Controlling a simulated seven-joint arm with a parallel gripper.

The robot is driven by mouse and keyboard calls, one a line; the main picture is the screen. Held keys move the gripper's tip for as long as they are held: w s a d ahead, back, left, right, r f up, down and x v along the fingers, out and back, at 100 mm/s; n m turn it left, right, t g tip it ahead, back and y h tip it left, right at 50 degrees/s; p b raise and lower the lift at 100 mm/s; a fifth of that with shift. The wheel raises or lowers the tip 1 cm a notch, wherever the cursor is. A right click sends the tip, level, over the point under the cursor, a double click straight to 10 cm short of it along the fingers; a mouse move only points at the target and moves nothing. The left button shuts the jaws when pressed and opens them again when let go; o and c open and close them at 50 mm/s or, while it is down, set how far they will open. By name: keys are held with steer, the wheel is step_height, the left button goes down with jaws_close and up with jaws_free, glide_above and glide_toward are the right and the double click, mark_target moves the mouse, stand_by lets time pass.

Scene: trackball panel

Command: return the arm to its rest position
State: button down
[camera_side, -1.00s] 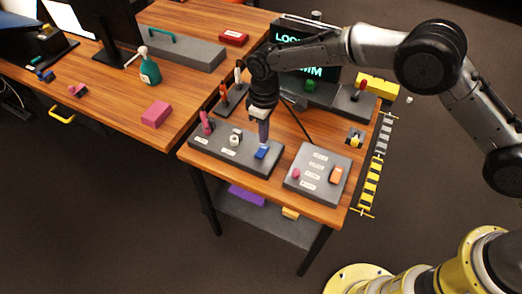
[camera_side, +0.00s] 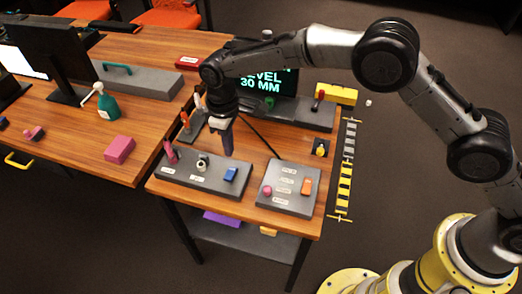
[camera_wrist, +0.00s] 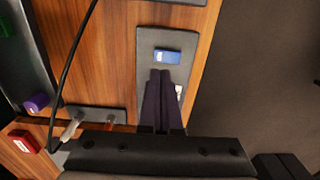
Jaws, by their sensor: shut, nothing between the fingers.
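My gripper (camera_side: 228,153) hangs pointing down above the left grey panel (camera_side: 196,180) on the small wooden table. Its dark fingers are shut together with nothing between them. The blue rocker (camera_side: 230,174) on that panel lies just below and apart from the fingertips. In the wrist view the shut fingers (camera_wrist: 160,74) reach toward the blue rocker (camera_wrist: 167,57), with a white label partly hidden beside them. My arm spans from the yellow-ringed base at lower right over the table's back.
The panel also carries a pink lever (camera_side: 171,154) and a white-ringed knob (camera_side: 202,162). A screen (camera_side: 284,88) reads "LEVEL 30 MM", partly hidden. A black cable (camera_side: 262,138) runs behind the gripper.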

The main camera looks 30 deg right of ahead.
steer(key=w+d+r+t, duration=0.1)
steer(key=w+d+r, duration=0.2)
steer(key=r, duration=0.4)
steer(key=s+d+r+m+t+y, duration=0.1)
steer(key=s+d+r+m+t, duration=0.15)
steer(key=d+r, duration=0.65)
steer(key=s+d+r+m+t, duration=0.1)
steer(key=s+d+r, duration=0.3)
steer(key=d+r, duration=0.6)
steer(key=s+d+r+m+t, duration=0.1)
steer(key=s+d+r, duration=0.25)
steer(key=s, duration=0.45)
steer(key=s+d+r+m+t, duration=0.1)
steer(key=s+d+r+m, duration=0.1)
steer(key=s+d, duration=0.35)
steer(key=s+d+f+m, duration=0.1)
steer(key=s+f, duration=0.4)
steer(key=s, duration=0.2)
steer(key=s+f+m+h, duration=0.1)
steer(key=s+f, duration=0.4)
steer(key=s, duration=0.3)
steer(key=shift+s+d+f+g, duration=0.15)
steer(key=shift+d+f+g, duration=0.2)
steer(key=shift+f+g, duration=0.1)
